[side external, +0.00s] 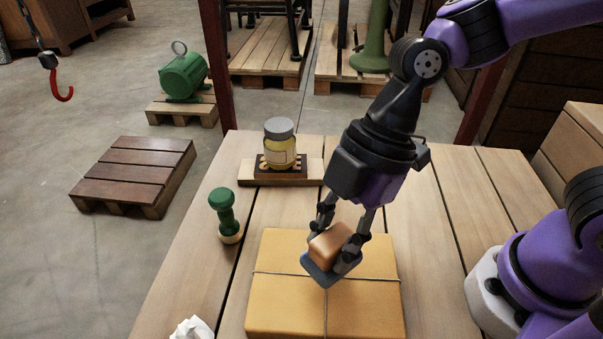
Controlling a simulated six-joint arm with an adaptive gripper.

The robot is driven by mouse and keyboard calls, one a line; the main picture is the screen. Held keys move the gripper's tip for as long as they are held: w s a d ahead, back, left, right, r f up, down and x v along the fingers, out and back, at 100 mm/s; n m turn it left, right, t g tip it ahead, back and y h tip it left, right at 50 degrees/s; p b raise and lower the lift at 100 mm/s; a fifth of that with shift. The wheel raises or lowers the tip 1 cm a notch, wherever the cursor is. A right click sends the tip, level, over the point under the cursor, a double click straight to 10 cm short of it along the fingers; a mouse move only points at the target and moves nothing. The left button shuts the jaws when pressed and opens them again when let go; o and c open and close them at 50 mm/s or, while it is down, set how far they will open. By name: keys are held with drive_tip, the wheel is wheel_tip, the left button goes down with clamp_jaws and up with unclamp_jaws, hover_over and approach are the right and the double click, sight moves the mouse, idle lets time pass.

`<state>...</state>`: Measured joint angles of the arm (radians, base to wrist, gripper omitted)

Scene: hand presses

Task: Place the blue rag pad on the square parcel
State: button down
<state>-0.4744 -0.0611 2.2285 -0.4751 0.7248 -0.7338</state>
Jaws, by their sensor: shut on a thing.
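The square parcel (265,303) is a flat tan box tied with crossed string, lying on the wooden table. My gripper (331,250) is over the parcel, shut on a rounded brown block with a blue layer under it, which I take as the blue rag pad (320,276). The fingers grip it from both sides, hiding part of it. The pad looks tilted, its near edge over the parcel's middle by the string crossing. I cannot tell whether the pad touches the parcel.
A green-handled stamp (224,214) stands left of the parcel. A jar with a grey lid (280,145) stands on a small wooden stand (246,171) behind it. Crumpled white paper (192,328) lies at the front left. Bare table lies between the stamp and the parcel.

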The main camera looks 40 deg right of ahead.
sight(329, 256)
drive_tip(key=shift+w+f, duration=0.25)
drive_tip(key=shift+w, duration=0.05)
drive_tip(key=shift+f, duration=2)
drive_tip(key=shift+f, duration=0.15)
drive_tip(key=c, duration=0.5)
unclamp_jaws()
drive_tip(key=shift+c, duration=0.2)
